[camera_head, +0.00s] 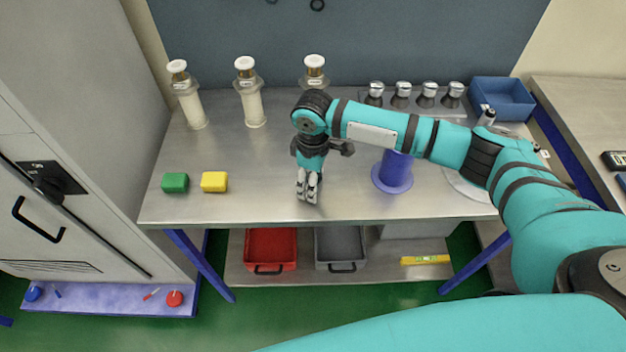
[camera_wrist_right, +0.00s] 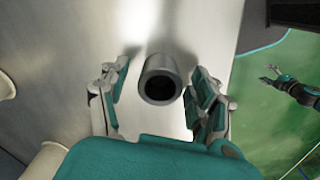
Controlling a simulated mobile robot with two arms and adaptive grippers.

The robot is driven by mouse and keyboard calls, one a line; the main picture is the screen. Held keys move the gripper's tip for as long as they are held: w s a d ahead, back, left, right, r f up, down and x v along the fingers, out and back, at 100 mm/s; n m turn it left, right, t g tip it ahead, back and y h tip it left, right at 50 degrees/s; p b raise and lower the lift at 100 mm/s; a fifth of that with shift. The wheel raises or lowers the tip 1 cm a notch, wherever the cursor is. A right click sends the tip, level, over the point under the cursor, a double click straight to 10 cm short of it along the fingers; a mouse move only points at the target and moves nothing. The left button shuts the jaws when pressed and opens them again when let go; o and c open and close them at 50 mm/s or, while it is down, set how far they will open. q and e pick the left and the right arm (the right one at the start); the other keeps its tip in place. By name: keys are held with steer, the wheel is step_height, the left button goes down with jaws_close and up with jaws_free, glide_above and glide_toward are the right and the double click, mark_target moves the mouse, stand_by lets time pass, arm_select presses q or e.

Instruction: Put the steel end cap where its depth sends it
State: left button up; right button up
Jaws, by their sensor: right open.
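The steel end cap (camera_wrist_right: 160,82) is a short grey cylinder with a dark round bore facing the camera in the right wrist view. It is on the metal bench (camera_head: 250,205). My right gripper (camera_wrist_right: 160,98) is open, with one finger on each side of the cap and visible gaps to both. In the head view my right gripper (camera_head: 307,188) points down near the bench's front edge, and I cannot make out the cap there. A blue stepped post on a round flange (camera_head: 393,178) stands to its right. At the right wrist view's right edge, what looks like my left gripper (camera_wrist_right: 272,75) is small and unclear.
Several clear cylinders with white tops (camera_head: 250,104) stand at the back. Several dark-based silver knobs (camera_head: 402,95) and a blue bin (camera_head: 500,98) are back right. A green block (camera_head: 175,183) and yellow block (camera_head: 214,182) lie left. Red (camera_head: 271,268) and grey trays (camera_head: 340,266) sit below.

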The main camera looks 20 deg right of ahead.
steer(key=shift+f, duration=0.1)
steer(key=shift+c, duration=0.5)
jaws_close()
